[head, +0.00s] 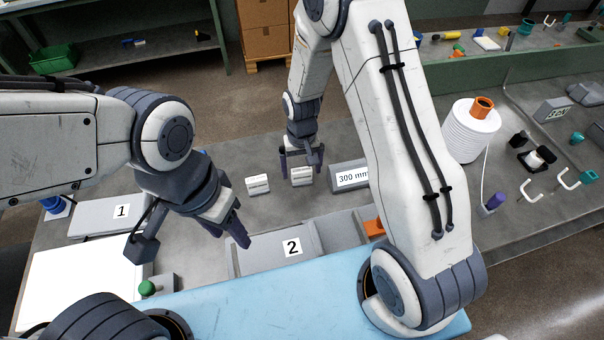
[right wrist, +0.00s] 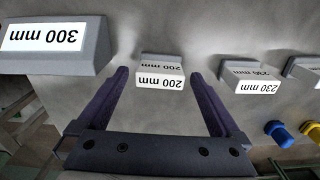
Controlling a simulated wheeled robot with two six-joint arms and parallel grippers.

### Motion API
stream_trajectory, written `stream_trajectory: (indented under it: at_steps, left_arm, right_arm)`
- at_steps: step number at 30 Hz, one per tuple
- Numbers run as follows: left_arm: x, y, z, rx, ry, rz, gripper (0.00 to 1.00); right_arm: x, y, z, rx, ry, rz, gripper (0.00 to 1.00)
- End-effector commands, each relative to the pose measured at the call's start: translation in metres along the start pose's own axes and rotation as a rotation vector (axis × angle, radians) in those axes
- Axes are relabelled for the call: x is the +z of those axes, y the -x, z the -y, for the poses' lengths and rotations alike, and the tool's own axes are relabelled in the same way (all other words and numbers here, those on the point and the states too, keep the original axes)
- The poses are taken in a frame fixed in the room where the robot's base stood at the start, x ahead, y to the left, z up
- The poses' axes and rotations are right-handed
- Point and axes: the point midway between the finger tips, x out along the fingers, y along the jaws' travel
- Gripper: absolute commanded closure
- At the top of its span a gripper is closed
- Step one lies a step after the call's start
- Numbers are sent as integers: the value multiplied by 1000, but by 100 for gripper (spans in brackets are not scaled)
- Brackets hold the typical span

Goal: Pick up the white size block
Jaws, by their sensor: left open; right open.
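A small white size block (head: 301,177) stands on the grey table below my right gripper (head: 301,165). In the right wrist view the block (right wrist: 161,72) reads "200 mm", upside down. It appears between the open fingertips of my right gripper (right wrist: 159,74), with a gap on both sides. A similar pale block (head: 257,185) stands to its left in the head view. The right wrist view shows that block (right wrist: 250,78) labelled "230 mm". My left gripper (head: 228,234) is open and empty, above the table left of the panel marked 2.
A larger grey "300 mm" block (head: 350,177) stands close to the right of the white block; it also shows in the right wrist view (right wrist: 55,45). Panel 2 (head: 275,247) and panel 1 (head: 103,217) lie nearer and left. A white yarn cone (head: 470,132) stands right.

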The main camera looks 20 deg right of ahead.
Motion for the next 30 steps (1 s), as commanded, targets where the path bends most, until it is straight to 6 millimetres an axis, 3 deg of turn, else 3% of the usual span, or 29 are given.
stream_trajectory:
  at_steps: [4, 12, 13, 19, 30]
  left_arm:
    - [0, 4, 0, 0, 0, 0, 50]
    - [0, 3, 0, 0, 0, 0, 50]
    - [0, 3, 0, 0, 0, 0, 50]
    - [0, 3, 0, 0, 0, 0, 50]
    - [0, 2, 0, 0, 0, 0, 50]
  right_arm:
    - [0, -17, 0, 0, 0, 1, 0]
    - [0, -21, 0, 0, 1, -1, 0]
    - [0, -21, 0, 0, 1, -2, 4]
    - [0, -21, 0, 0, 1, -1, 80]
    - [-1, -17, 0, -1, 1, -4, 83]
